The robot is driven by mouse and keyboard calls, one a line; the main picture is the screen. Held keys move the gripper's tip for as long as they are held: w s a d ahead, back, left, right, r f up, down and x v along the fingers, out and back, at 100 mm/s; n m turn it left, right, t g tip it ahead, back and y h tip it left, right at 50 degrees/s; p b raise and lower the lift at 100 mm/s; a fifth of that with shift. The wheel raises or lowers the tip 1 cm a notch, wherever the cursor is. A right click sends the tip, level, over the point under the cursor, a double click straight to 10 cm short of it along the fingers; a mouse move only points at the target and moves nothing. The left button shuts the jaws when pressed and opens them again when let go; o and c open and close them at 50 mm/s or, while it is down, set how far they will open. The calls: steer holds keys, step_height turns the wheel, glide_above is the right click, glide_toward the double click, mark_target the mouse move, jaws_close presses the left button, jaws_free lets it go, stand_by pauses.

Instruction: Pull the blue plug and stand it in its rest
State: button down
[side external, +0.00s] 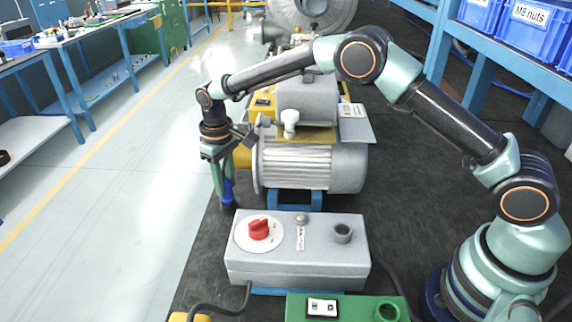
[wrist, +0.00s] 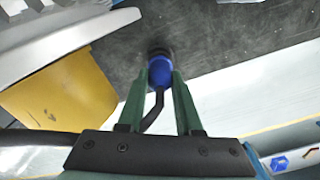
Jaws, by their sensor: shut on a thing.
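The blue plug (side external: 228,192) hangs upright between the fingers of my gripper (side external: 223,174), left of the motor and near the mat's left edge. In the wrist view my gripper (wrist: 162,82) has its green fingers on both sides of the plug (wrist: 160,70), and a dark cable runs back from it. The plug's dark end faces the black mat; I cannot tell whether it touches. A grey control box (side external: 296,270) has an empty-looking round socket (side external: 342,232). A green box (side external: 345,310) in front has a round opening (side external: 388,312). I cannot tell which thing is the rest.
The grey motor (side external: 312,165) stands right of my gripper. A red rotary switch (side external: 259,229) rises from the control box. Dark cables lie near the front. A yellow part (wrist: 60,95) is close at left in the wrist view. The black mat (side external: 405,215) is bare right of the motor.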

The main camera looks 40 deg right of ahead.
steer(key=shift+f, duration=0.65)
stand_by(0.6)
steer(key=c, duration=0.5)
jaws_free()
step_height(320, 180, up, 12)
steer(key=shift+r, duration=0.1)
steer(key=shift+d, duration=0.1)
